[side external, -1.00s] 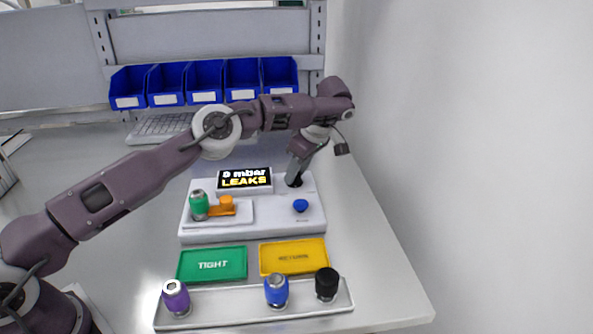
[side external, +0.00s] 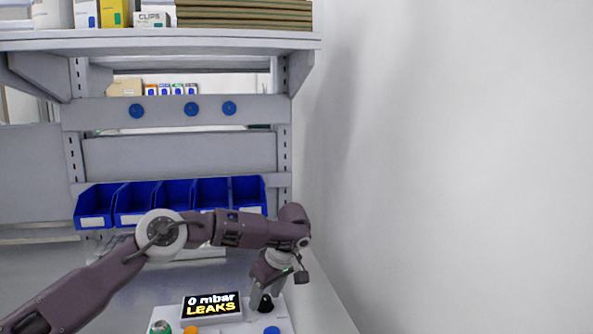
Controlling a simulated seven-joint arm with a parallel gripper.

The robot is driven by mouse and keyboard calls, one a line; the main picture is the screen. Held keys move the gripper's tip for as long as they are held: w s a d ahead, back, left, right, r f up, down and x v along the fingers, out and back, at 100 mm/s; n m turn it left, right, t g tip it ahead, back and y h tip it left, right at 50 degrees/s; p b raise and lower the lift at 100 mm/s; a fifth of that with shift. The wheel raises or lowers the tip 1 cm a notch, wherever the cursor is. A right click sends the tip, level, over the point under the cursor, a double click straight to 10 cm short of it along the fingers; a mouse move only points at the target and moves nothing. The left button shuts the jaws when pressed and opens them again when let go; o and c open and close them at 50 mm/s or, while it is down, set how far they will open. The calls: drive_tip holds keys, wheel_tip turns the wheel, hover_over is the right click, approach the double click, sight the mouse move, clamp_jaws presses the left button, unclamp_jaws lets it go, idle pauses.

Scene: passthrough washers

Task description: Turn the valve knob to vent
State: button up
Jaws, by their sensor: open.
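A white test unit (side external: 236,325) sits at the bottom of the side external view, cut off by the frame edge. Its black display (side external: 212,306) reads "0 mbar LEAKS". My gripper (side external: 263,297) points down at the unit's back right, just right of the display, and is open. A dark knob-like part (side external: 265,304) shows at its fingertips; I take it for the valve knob. Its pointing direction, and whether the fingers touch it, cannot be told. A blue button (side external: 271,330) is in front of it. A green-topped fitting (side external: 160,327) and an orange part (side external: 190,330) show partly at the left.
A row of blue bins (side external: 155,204) hangs behind my arm. A shelf (side external: 160,40) above carries boxes and brown stacked sheets. A white wall (side external: 450,170) stands at the right. The table front is out of frame.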

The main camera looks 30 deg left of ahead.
drive_tip(key=m+t, duration=0.1)
drive_tip(key=m, duration=0.1)
drive_tip(key=m+t+h, duration=0.1)
drive_tip(key=m, duration=0.2)
drive_tip(key=shift+s+a+r+m, duration=0.1)
drive_tip(key=shift+s+a+m, duration=0.1)
drive_tip(key=shift+m, duration=0.1)
drive_tip(key=w+d+r+m+t, duration=0.15)
drive_tip(key=r+t, duration=0.25)
drive_tip(key=r, duration=0.8)
drive_tip(key=w+d+r+m+t, duration=0.1)
drive_tip(key=d+r+m+t, duration=0.2)
drive_tip(key=r, duration=0.9)
drive_tip(key=s+d+r+m+t+h, duration=0.3)
drive_tip(key=s+d+r+t+h, duration=0.1)
drive_tip(key=r, duration=0.6)
drive_tip(key=s+d+h, duration=0.1)
drive_tip(key=s+d, duration=0.1)
drive_tip(key=d, duration=0.1)
drive_tip(key=shift+s+d+r, duration=0.2)
drive_tip(key=shift+d+r, duration=0.05)
drive_tip(key=shift+d, duration=0.15)
